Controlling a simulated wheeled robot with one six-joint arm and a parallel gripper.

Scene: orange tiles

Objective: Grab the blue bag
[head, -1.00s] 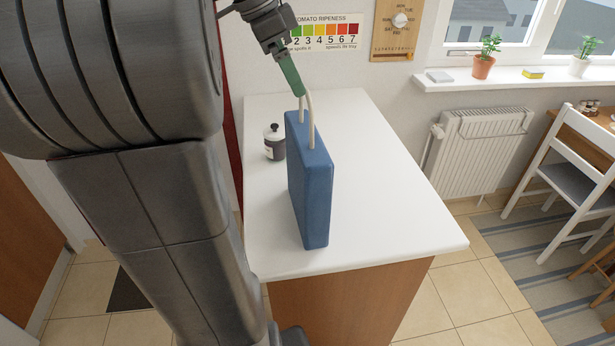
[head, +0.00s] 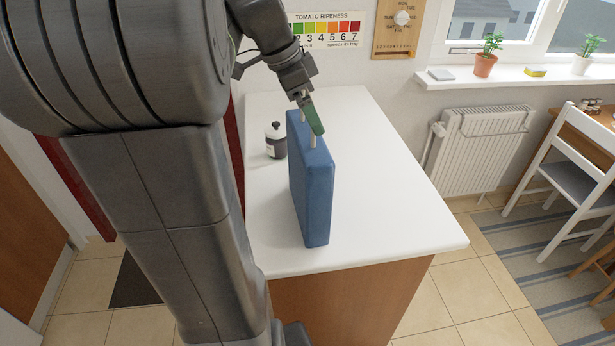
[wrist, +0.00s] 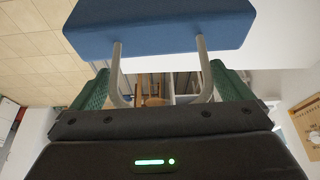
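The blue bag (head: 316,195) stands upright on the white counter, a slim box shape with pale handles on top. In the wrist view the bag's blue body (wrist: 160,27) fills the top, and its two pale handle parts run down toward my gripper. My gripper (head: 316,130) is at the handles, just above the bag's top. In the wrist view the green fingers of my gripper (wrist: 163,88) are spread wide, with the handle parts between them and no grip closed on them. The far ends of the handles are hidden by the gripper body.
A small dark bottle with a white label (head: 275,140) stands on the counter (head: 390,205) just left of the bag. The counter is clear to the right. A radiator (head: 480,150) and a white chair (head: 575,170) stand farther right.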

